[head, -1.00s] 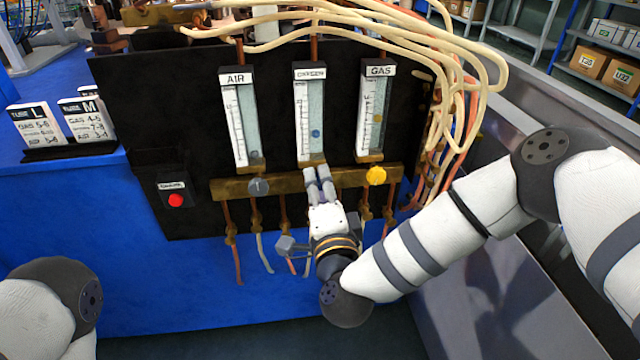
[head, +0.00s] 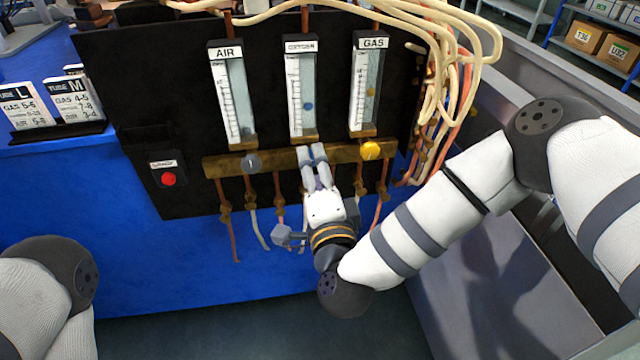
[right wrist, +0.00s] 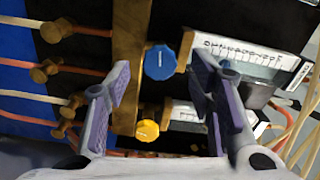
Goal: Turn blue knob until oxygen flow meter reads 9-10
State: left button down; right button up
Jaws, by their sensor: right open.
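The blue knob (right wrist: 160,62) shows in the right wrist view beside the brass manifold. In the head view my right gripper hides it. My right gripper (head: 311,152) is open, its fingertips at the manifold under the oxygen meter. In the right wrist view its two purple-padded fingers (right wrist: 160,76) stand apart on either side of the blue knob, with no clear contact. The oxygen flow meter (head: 295,80) is the middle tube; its blue ball (head: 308,106) sits a little below mid-height. Its scale numbers are too small to read. My left gripper is out of view.
The yellow gas knob (head: 370,151) is close to the right of my gripper; the grey air knob (head: 251,162) is to its left. The air meter (head: 222,95) and gas meter (head: 358,85) flank the oxygen meter. A red button (head: 168,179) is at left. Hoses hang below the manifold.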

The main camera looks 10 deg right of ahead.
jog(key=s, duration=0.9)
jog(key=shift+s+d, duration=0.2)
jog(key=shift+s, duration=0.05)
